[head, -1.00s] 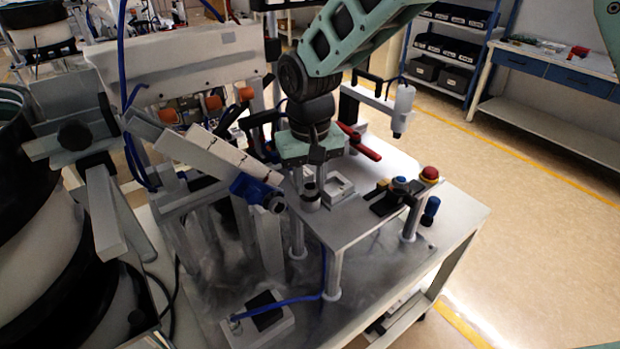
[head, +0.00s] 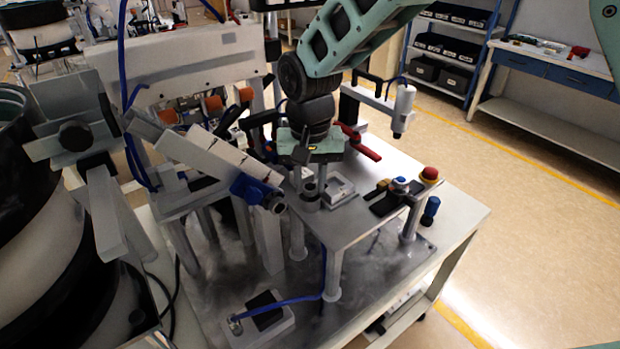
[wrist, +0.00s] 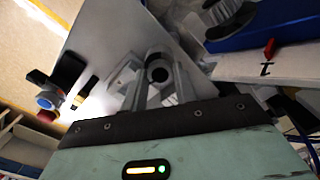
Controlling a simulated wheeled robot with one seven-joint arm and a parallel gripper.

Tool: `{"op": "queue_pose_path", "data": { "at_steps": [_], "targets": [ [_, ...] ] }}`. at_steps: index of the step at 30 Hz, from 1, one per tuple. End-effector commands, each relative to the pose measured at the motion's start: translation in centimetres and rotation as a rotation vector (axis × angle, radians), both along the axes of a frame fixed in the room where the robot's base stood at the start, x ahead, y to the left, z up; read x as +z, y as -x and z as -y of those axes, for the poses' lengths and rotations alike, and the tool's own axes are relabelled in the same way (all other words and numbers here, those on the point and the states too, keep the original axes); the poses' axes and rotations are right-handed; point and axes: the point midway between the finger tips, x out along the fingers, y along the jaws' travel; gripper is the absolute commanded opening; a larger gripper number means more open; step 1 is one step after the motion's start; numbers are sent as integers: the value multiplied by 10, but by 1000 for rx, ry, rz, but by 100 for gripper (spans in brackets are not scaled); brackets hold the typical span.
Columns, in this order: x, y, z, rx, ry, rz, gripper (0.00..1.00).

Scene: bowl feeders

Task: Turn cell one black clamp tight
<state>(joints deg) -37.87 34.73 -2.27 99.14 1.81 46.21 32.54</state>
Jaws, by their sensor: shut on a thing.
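My gripper (head: 309,182) points down over the raised metal plate (head: 345,226). In the wrist view its fingers (wrist: 156,88) stand on both sides of a short round piece with a dark top (wrist: 158,72), and they are shut on it. I take this round piece to be the black clamp; it also shows in the head view (head: 310,200), below the gripper body. The exact finger contact is partly hidden.
A blue block with a dark knob (head: 250,190) is close left of the gripper. A red lever (head: 365,148) lies behind right. A small metal square fixture (head: 340,190) sits beside the clamp. Buttons (head: 400,184) are at the plate's right.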

Motion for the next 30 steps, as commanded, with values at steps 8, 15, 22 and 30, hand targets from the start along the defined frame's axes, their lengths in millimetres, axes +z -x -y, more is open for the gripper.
{"op": "queue_pose_path", "data": {
  "at_steps": [8, 15, 22, 30],
  "targets": [
    [1, -1, 0, 1, -2, 4, 50],
    [6, -1, 0, 1, -2, 3, 50],
    [45, -2, -1, 1, -5, 7, 50],
    [109, -2, -1, 1, -5, 7, 50]
  ]
}}
